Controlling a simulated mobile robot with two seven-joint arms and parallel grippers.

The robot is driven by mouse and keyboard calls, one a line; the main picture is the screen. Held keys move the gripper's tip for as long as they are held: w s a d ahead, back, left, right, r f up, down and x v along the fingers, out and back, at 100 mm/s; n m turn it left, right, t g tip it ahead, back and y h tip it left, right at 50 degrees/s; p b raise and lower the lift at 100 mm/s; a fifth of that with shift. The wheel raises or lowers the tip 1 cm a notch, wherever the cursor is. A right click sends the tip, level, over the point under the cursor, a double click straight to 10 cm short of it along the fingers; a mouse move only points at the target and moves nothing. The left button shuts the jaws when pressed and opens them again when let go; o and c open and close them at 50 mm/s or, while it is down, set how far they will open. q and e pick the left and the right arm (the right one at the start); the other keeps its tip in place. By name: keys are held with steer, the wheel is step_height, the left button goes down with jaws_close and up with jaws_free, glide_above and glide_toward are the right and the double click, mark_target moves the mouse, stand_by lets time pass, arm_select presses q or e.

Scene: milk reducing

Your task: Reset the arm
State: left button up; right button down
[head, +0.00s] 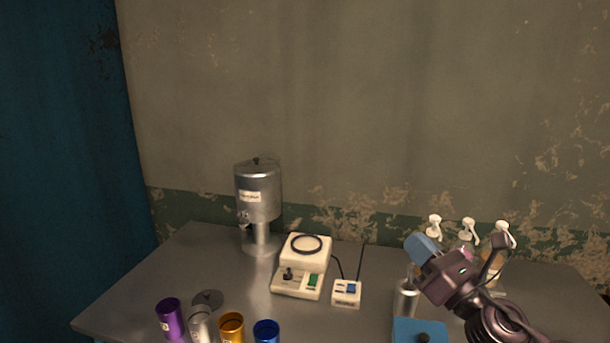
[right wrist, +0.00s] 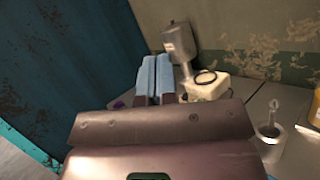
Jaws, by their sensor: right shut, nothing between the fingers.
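My right gripper (head: 424,247) is raised above the right part of the table in the head view, its blue fingers pointing up and to the left. In the right wrist view its two blue fingers (right wrist: 155,75) lie side by side, shut, with nothing between them. The right arm comes in from the lower right and partly hides the pump bottles behind it. My left gripper does not show in either view.
The grey table (head: 217,262) holds a metal dispenser (head: 258,195), a white stirrer device (head: 301,275), a small white box (head: 346,293), a metal cup (head: 405,299) and a blue device (head: 418,330). Several coloured cups, including a purple one (head: 170,319), stand at the front left.

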steer(key=s+d+f+m+g+h, duration=0.2)
steer(key=s+d+f+m+h, duration=0.25)
steer(key=m, duration=0.55)
steer(key=s+d+f+m+g+h, duration=0.15)
steer(key=s+f+m+h, duration=0.25)
steer(key=f+m+h, duration=0.4)
steer(key=s+d+f+m+g+h, duration=0.1)
steer(key=s+d+f+m+h, duration=0.3)
steer(key=m, duration=0.7)
steer(key=s+a+f+m+g+y, duration=0.1)
steer(key=s+f+m+g+y, duration=0.1)
steer(key=s+f+m+g, duration=0.6)
steer(key=s+a+f+m+g+y, duration=0.1)
steer(key=s+f+m+g+y, duration=0.2)
steer(key=s, duration=0.8)
arm_select(q)
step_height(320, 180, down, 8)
steer(key=b, duration=0.8)
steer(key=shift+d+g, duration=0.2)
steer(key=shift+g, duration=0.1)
arm_select(e)
steer(key=w+f+t, duration=0.3)
steer(key=f+t, duration=0.1)
steer(key=f, duration=0.5)
steer(key=w+f+n+t, duration=0.1)
steer(key=w+f+t, duration=0.3)
steer(key=f, duration=0.6)
steer(key=shift+a, duration=0.2)
